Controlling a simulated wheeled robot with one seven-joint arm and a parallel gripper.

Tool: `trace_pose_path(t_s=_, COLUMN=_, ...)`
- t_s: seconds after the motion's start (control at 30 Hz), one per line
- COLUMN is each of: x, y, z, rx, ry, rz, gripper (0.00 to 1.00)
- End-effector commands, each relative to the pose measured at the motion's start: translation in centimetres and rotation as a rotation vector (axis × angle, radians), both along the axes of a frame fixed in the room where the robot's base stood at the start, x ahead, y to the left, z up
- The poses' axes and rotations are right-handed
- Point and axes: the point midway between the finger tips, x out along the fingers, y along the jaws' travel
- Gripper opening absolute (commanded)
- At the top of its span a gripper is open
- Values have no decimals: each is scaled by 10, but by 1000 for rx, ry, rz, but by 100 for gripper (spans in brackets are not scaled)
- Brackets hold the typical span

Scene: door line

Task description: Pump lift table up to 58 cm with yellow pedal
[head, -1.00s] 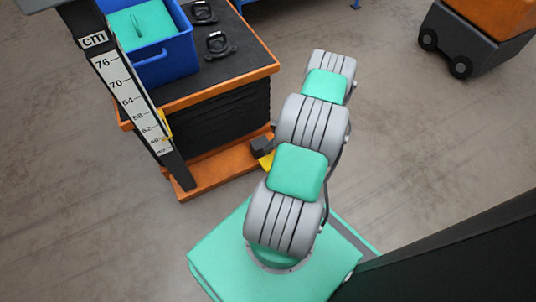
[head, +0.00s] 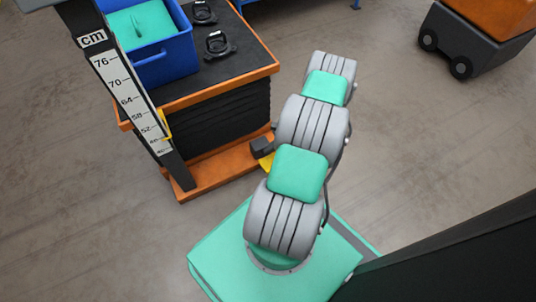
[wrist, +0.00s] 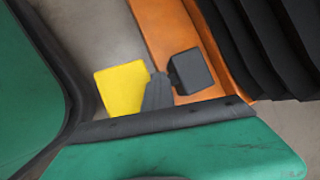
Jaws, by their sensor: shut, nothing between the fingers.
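The lift table (head: 226,90) has a black top with an orange rim, black bellows and an orange base. The yellow pedal (head: 266,161) juts from its base, partly hidden by my arm; it also shows in the wrist view (wrist: 120,88). A black block (wrist: 190,71) sits right of it on the base. My gripper (wrist: 158,78) is shut and empty, its grey fingers overlapping the pedal's right edge in the wrist view; I cannot tell whether they touch. The cm scale (head: 128,95) stands at the table's left. Its yellow pointer (head: 165,124) is low, near 46 to 52; the exact reading is unclear.
A blue bin (head: 165,62) with a green item and two black handle-like objects (head: 218,45) rest on the table. An orange and black wheeled cart (head: 470,40) stands at the upper right. Floor is clear between table and cart.

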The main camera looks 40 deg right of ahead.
Motion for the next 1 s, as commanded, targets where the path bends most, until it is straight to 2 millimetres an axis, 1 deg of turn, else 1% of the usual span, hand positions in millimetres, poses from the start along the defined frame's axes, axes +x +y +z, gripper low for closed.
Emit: trace_pose_path(t_s=1.0, x=-6, y=3, z=-14, rx=4, ry=4, rz=-1, gripper=0)
